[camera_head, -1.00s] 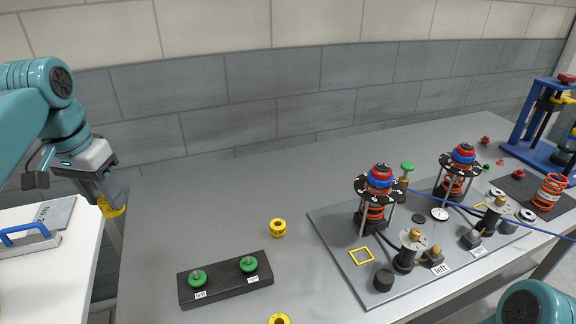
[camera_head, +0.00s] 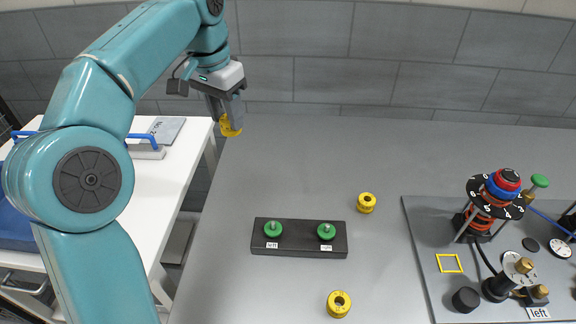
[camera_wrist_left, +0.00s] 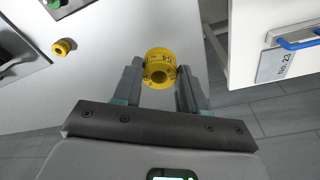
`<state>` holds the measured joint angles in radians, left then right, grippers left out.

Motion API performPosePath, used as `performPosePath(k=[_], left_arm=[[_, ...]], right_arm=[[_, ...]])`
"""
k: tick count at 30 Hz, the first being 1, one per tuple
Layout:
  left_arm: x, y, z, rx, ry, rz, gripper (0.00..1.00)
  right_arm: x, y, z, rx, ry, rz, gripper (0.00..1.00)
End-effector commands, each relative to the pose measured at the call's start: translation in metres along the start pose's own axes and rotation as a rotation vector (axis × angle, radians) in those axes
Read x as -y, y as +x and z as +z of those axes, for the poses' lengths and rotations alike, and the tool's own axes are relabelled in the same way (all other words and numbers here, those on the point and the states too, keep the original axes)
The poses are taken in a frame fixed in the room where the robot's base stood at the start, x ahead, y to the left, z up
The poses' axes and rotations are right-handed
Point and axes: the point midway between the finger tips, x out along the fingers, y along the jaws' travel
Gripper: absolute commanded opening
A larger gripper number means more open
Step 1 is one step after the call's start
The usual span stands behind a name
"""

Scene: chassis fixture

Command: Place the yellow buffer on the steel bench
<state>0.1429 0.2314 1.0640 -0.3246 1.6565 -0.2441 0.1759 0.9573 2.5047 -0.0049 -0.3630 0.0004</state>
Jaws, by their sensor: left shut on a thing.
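My left gripper (camera_head: 228,112) is shut on a yellow buffer (camera_head: 230,127) and holds it above the far left part of the steel bench (camera_head: 310,170). In the left wrist view the buffer (camera_wrist_left: 160,68) sits between the two fingers, a ring with a hole and dark markings. Two more yellow buffers rest on the bench, one (camera_head: 366,202) right of the black block and one (camera_head: 339,303) near the front. My right gripper is not in view.
A black block (camera_head: 300,246) with two green knobs stands on the bench. A fixture plate (camera_head: 425,240) with spring assemblies is at the right. A white table (camera_head: 180,170) with a blue-handled item stands left, across a gap. The bench's back left is clear.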

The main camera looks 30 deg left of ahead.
Motion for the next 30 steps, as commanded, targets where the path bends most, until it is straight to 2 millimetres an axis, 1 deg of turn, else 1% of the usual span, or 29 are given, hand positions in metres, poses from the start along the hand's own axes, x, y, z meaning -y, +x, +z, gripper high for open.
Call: performPosePath(k=[1, 5, 6, 12, 15, 18, 20, 27, 30], left_arm=[[0.000, 0.012, 0.002, 0.004, 0.000, 0.001, 0.12], [0.000, 0.050, 0.007, 0.005, 0.000, 0.001, 0.12], [0.000, 0.062, 0.009, 0.006, 0.000, 0.001, 0.12], [-0.001, 0.118, 0.014, 0.006, 0.000, 0.002, 0.12], [-0.001, 0.138, 0.016, 0.005, -0.001, 0.001, 0.12], [-0.001, 0.149, 0.016, 0.003, -0.001, 0.001, 0.12], [-0.001, 0.153, 0.016, 0.002, -0.001, 0.001, 0.12], [0.000, 0.190, 0.021, 0.003, -0.001, 0.001, 0.12], [-0.001, 0.196, 0.022, 0.002, -0.001, 0.001, 0.12]], right_arm=[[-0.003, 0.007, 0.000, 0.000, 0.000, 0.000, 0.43], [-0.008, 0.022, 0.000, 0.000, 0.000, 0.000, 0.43], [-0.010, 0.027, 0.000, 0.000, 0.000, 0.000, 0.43], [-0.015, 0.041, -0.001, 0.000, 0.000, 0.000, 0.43], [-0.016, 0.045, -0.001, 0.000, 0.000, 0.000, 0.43], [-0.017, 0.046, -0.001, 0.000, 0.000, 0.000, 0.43], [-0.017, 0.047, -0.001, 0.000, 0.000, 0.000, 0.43], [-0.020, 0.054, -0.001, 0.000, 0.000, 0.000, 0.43], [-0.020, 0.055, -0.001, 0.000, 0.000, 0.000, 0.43]])
